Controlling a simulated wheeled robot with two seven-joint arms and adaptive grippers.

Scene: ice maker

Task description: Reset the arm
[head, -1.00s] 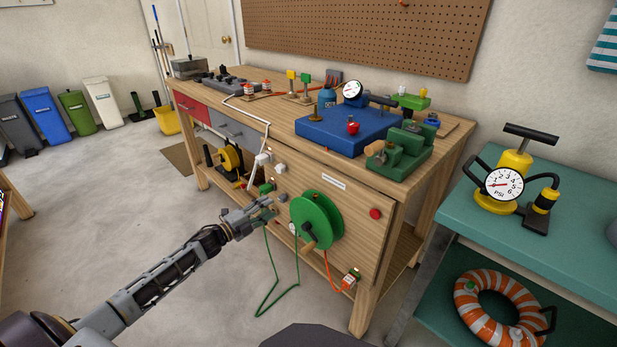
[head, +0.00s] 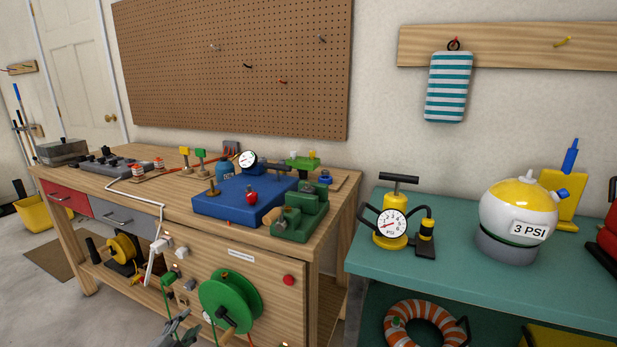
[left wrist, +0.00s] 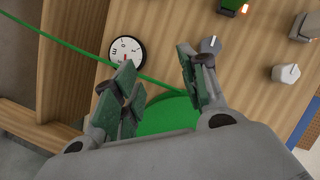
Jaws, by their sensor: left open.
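My left gripper (head: 178,332) shows at the bottom edge of the head view, just left of the green reel (head: 226,298) on the workbench's front panel. Most of my left arm is cut off below the picture. In the left wrist view my left gripper (left wrist: 158,72) has its two green-padded fingers apart with nothing held between them. The green reel (left wrist: 168,114) shows behind and between the fingers, partly hidden by them. My right gripper is in neither view.
A green cord (left wrist: 75,45) runs past the fingers, near a round white dial (left wrist: 126,50) and a grey knob (left wrist: 210,44). White plugs (head: 162,245) and a red button (head: 289,280) are on the panel. A teal table (head: 470,270) stands at right.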

